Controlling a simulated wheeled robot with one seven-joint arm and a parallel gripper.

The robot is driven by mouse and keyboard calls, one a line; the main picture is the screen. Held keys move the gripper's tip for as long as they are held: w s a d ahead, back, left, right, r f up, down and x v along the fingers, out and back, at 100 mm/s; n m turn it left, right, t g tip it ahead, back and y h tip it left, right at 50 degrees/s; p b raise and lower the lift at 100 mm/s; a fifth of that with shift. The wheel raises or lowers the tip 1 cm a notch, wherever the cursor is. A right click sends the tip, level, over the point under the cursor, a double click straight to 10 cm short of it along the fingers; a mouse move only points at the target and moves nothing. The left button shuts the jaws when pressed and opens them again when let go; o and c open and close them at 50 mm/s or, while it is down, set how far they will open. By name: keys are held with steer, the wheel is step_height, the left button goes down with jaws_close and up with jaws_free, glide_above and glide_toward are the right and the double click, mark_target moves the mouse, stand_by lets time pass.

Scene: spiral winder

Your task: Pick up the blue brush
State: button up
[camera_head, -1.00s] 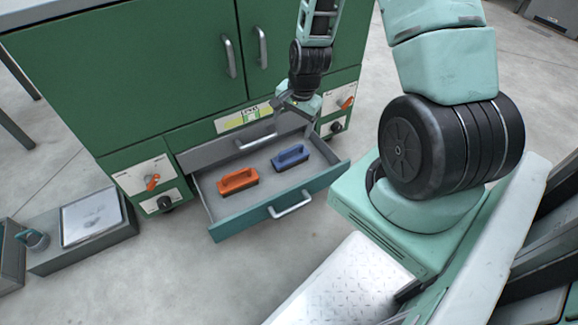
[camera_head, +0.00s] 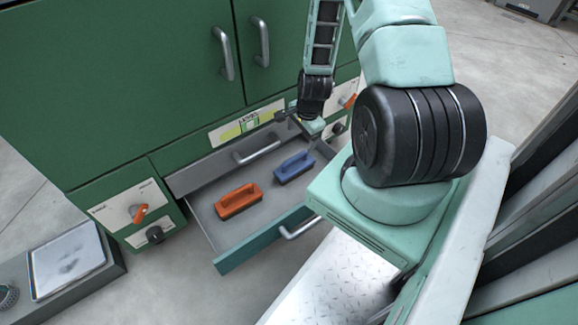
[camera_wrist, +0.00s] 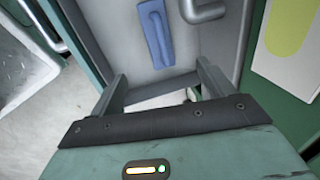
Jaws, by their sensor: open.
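The blue brush (camera_head: 295,167) lies in the open drawer (camera_head: 235,264), to the right of an orange brush (camera_head: 238,200). My gripper (camera_head: 300,112) is above the back right part of the drawer, apart from the blue brush. In the wrist view the blue brush (camera_wrist: 155,34) shows near the top, beyond the two fingers. My gripper (camera_wrist: 160,84) is open there, with nothing between its fingers. In the head view the fingertips are small and partly hard to make out.
The green cabinet (camera_head: 130,90) rises behind the drawer. A drawer handle (camera_head: 298,229) sticks out in front, and another handle (camera_head: 256,150) is behind the brushes. Orange knobs (camera_head: 138,213) flank the drawer. A grey box (camera_head: 110,262) stands at lower left.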

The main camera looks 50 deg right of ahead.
mark_target(297, 158)
steer(key=f+b, duration=0.1)
steer(key=f, duration=0.2)
steer(key=w+f+b, duration=0.1)
steer(key=f+b, duration=0.1)
steer(key=f, duration=0.2)
steer(key=w+f+b, duration=0.1)
steer(key=f+b, duration=0.1)
steer(key=f, duration=0.2)
steer(key=shift+d+f, duration=0.1)
steer(key=shift+d, duration=0.15)
steer(key=f+b, duration=0.3)
steer(key=d+f+b, duration=0.1)
steer(key=f, duration=0.1)
steer(key=shift+w+f, duration=0.15)
steer(key=shift+w, duration=0.1)
steer(key=c, duration=1.2)
steer(key=shift+r, duration=0.25)
steer(key=shift+r+p, duration=0.5)
steer(key=shift+p, duration=0.1)
steer(key=s+p, duration=0.1)
steer(key=s+a+p, duration=0.1)
steer(key=s, duration=0.1)
steer(key=shift+s+r, duration=0.15)
steer(key=shift+s, duration=0.15)
step_height(297, 158, up, 13)
steer(key=p, duration=0.6)
steer(key=shift+s+r+p, duration=0.15)
steer(key=shift+r+p, duration=0.05)
steer(key=shift+p, duration=0.1)
